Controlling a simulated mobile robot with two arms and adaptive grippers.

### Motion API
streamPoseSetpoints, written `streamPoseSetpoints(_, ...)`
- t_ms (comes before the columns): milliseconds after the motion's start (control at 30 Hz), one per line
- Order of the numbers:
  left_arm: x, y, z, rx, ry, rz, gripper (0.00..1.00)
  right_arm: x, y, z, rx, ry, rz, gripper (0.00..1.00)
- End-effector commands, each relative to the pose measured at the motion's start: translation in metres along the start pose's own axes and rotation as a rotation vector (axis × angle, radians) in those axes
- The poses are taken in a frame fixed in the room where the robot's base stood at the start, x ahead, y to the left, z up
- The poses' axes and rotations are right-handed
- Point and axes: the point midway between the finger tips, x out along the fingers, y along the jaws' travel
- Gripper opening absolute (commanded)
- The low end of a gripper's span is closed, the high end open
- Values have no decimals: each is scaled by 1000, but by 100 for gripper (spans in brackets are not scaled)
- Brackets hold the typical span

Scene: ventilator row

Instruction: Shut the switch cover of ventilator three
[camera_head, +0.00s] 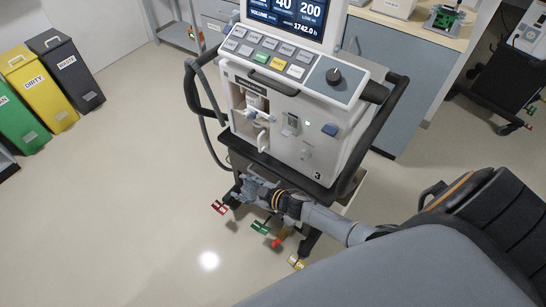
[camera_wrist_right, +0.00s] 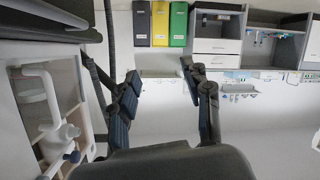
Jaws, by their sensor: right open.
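Ventilator three (camera_head: 318,158), marked "3", stands on a cart in the middle of the head view. Its front face has a small metal fitting (camera_head: 291,125), a green light beside it and a blue part (camera_head: 329,130) to the right. I cannot tell for certain which part is the switch cover or how it stands. My right gripper (camera_head: 250,188) is below the ventilator's front left, apart from these parts. In the right wrist view its fingers (camera_wrist_right: 163,85) are spread, with nothing between them. My left gripper is not in view.
An open bay (camera_head: 252,112) with white fittings is at the ventilator's front left; it also shows in the wrist view (camera_wrist_right: 55,120). Dark side handles (camera_head: 385,115) flank the ventilator. Waste bins (camera_head: 45,95) stand at the left, with clear floor between.

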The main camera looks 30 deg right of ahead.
Motion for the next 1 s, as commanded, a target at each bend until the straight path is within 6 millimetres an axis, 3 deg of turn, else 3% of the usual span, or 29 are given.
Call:
streamPoseSetpoints(300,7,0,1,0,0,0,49,-17,-21,63,66,-136,46,49)
streamPoseSetpoints(600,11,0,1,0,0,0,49,-37,-42,114,117,-256,74,49)
streamPoseSetpoints(1000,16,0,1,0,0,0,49,-62,-68,164,167,-384,93,49)
